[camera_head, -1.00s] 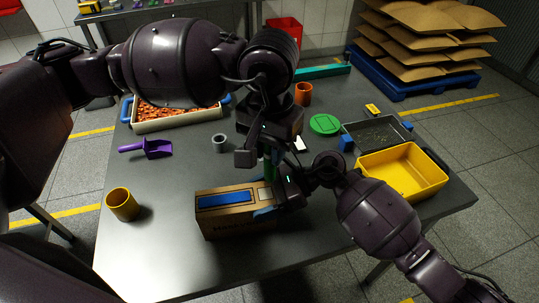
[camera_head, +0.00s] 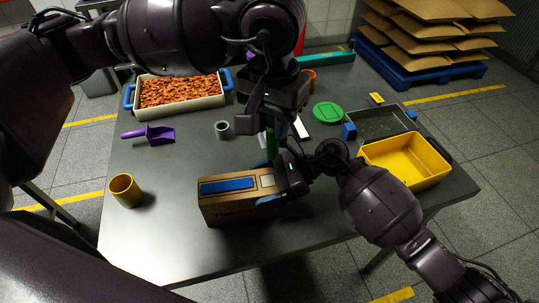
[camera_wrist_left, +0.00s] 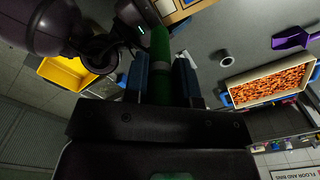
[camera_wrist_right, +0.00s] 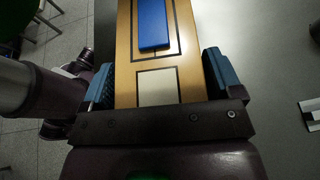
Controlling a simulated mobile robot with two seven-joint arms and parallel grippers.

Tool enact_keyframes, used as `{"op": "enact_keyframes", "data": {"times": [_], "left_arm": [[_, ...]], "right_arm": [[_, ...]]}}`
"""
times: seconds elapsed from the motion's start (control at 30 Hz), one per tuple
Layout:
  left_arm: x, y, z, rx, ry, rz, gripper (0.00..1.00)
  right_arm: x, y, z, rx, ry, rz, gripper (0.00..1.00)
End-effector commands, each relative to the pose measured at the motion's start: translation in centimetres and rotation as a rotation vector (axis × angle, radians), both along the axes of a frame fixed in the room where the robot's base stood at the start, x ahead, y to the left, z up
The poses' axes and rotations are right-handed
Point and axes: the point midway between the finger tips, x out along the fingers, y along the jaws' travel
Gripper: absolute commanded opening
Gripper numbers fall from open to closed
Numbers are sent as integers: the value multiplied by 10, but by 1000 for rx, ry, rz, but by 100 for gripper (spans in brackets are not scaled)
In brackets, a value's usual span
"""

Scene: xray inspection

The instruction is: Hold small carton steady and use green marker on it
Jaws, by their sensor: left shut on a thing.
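The small carton (camera_head: 228,207), brown with a blue panel and a pale square on top, stands on the table. My left gripper (camera_head: 271,135) is shut on the green marker (camera_head: 271,146), which points down behind the carton's right end. The left wrist view shows the marker (camera_wrist_left: 162,60) between blue fingers, with a grey band. My right gripper (camera_head: 266,183) straddles the carton's right end, one finger on each side. In the right wrist view its fingers lie close along the carton (camera_wrist_right: 125,60); whether they press on it is unclear. The marker's tip is hard to make out.
A yellow bin (camera_head: 435,178) and a grey tray (camera_head: 385,124) stand on the right. A yellow cup (camera_head: 125,190), purple scoop (camera_head: 158,134), grey ring (camera_head: 222,130) and filled orange-topped tray (camera_head: 180,108) are on the left. The table front (camera_head: 150,245) is clear.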

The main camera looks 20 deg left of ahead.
Motion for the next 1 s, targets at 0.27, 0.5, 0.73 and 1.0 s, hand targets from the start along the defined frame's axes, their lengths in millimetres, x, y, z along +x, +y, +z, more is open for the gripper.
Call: {"op": "enact_keyframes", "data": {"times": [0.27,0.5,0.73,1.0], "left_arm": [[0,0,0,0,0,0,2],[0,0,0,0,0,0,2],[0,0,0,0,0,0,2],[0,0,0,0,0,0,2]], "right_arm": [[0,0,0,0,0,0,100],[7,-12,6,-1,-1,-1,100],[26,-47,22,-3,-3,-1,100],[45,-83,39,-2,-1,-1,100]]}}
